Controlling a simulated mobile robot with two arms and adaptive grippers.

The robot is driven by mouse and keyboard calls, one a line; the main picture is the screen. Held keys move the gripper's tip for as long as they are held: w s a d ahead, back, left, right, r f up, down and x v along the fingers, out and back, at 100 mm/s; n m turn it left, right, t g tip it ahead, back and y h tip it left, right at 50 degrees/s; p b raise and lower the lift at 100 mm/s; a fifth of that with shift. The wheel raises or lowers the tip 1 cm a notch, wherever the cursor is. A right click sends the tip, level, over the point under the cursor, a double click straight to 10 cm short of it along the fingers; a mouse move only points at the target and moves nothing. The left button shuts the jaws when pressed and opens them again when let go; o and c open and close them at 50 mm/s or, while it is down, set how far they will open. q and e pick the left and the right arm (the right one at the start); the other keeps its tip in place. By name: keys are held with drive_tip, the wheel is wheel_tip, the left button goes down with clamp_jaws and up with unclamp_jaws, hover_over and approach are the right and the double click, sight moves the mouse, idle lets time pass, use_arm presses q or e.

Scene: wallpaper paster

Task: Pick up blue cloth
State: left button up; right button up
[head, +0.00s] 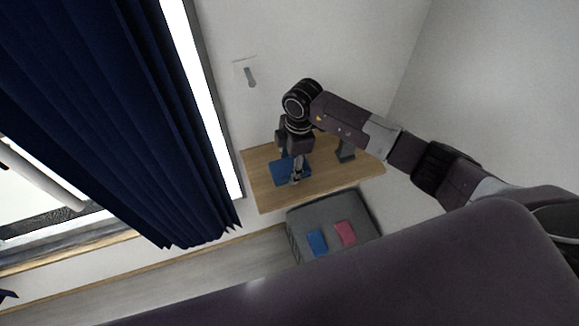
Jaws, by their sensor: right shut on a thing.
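My right gripper (296,180) points down over the wooden table (335,187), shut on a flat blue cloth (281,174). The cloth lies at or just above the table top; I cannot tell if it is clear of the wood. The gripper and wrist hide part of it. A second small blue folded piece (317,242) lies on the grey padded stool, apart from the gripper. My left gripper is not in view.
A pink folded piece (345,232) lies beside the blue one on the grey stool (337,208), in front of the table. A dark object (345,150) stands on the table behind my forearm. Dark blue curtains (100,110) hang at the left by a window.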

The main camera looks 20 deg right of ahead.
sight(289, 165)
wheel_tip(289, 165, up, 20)
drive_tip(key=b, duration=0.3)
drive_tip(key=shift+b, duration=0.4)
